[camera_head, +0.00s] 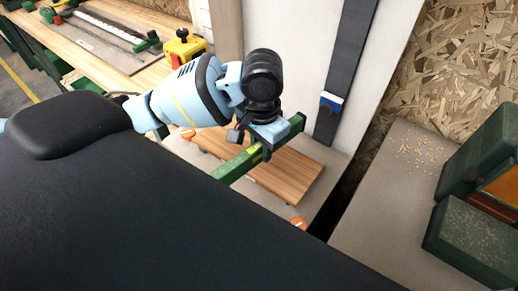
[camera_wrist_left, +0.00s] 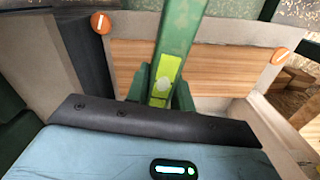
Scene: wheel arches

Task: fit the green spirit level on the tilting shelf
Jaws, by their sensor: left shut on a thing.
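My left gripper (camera_head: 256,148) is shut on the green spirit level (camera_head: 234,166), a long green bar with a yellow-green vial window. In the left wrist view the level (camera_wrist_left: 182,35) runs away from me between the green fingers (camera_wrist_left: 163,95). The tilting shelf (camera_head: 289,176) is a wooden board with orange discs with white marks near its ends. In the head view the level is over the shelf and covers part of it; I cannot tell whether they touch. The shelf (camera_wrist_left: 225,68) also shows behind the level in the left wrist view. My right gripper is out of view.
A dark strap (camera_head: 345,70) with a blue and white tag runs down the pale panel beside the shelf. A dark gap lies right of the shelf. Green boxes (camera_head: 470,240) stand at the far right. A workbench (camera_head: 95,45) with tools and a yellow-red device (camera_head: 184,46) is at upper left.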

